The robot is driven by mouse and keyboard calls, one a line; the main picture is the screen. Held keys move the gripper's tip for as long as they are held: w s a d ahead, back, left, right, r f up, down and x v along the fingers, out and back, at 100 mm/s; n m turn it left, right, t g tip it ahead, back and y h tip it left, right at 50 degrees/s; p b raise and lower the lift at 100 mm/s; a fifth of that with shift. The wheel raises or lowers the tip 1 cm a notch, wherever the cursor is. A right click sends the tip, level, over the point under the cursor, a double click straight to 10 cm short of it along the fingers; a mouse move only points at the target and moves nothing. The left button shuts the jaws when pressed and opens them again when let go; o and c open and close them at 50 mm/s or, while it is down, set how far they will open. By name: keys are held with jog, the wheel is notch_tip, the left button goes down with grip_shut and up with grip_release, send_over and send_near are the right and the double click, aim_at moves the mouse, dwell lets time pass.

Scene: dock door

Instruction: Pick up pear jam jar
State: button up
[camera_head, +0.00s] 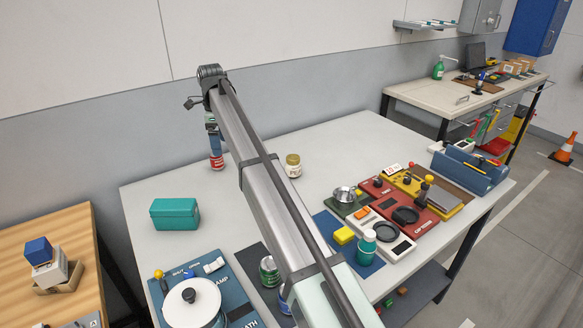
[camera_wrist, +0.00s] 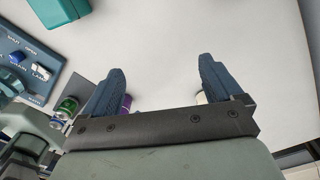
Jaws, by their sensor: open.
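A small jar (camera_head: 293,165) with a gold lid and a pale label stands upright on the pale table, just right of my arm in the head view. Its label is too small to read. My gripper (camera_wrist: 162,72) is open and empty in the wrist view, its two dark blue fingers wide apart over bare table. Pale and purple bits show beside the fingers, mostly hidden; I cannot tell whether the pale one is the jar.
A teal box (camera_head: 175,214) and a red can (camera_head: 216,159) stand on the left. A blue switch panel with a white pot (camera_head: 191,304) and a green can (camera_head: 268,270) are near the front. Coloured panels (camera_head: 405,214) fill the right. Clear table surrounds the jar.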

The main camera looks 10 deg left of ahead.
jog(key=w+d+f+m, duration=0.1)
jog(key=w+d+f, duration=0.1)
jog(key=w+d, duration=0.9)
jog(key=n, duration=0.3)
send_over(293, 156)
jog(key=s, duration=0.1)
jog(key=shift+s+f, duration=0.15)
jog(key=shift+f, duration=0.15)
jog(key=shift+d+f+n, duration=0.1)
jog(key=shift+d+n, duration=0.2)
jog(key=shift+n, duration=0.4)
jog(key=n, duration=0.5)
jog(key=shift+w+a+f, duration=0.1)
jog(key=shift+w+f, duration=0.05)
jog(key=shift+w, duration=0.15)
jog(key=n, duration=0.7)
jog(key=shift+w+a, duration=0.1)
jog(key=shift+w, duration=0.1)
jog(key=n, duration=0.7)
jog(key=shift+w+a, duration=0.1)
jog(key=n, duration=0.8)
jog(key=shift+n, duration=0.3)
notch_tip(293, 156, down, 9)
jog(key=shift+r, duration=0.15)
jog(key=shift+s+f, duration=0.2)
jog(key=shift+f, duration=1.1)
jog(key=shift+s+f, duration=0.15)
jog(key=shift+f, duration=1.1)
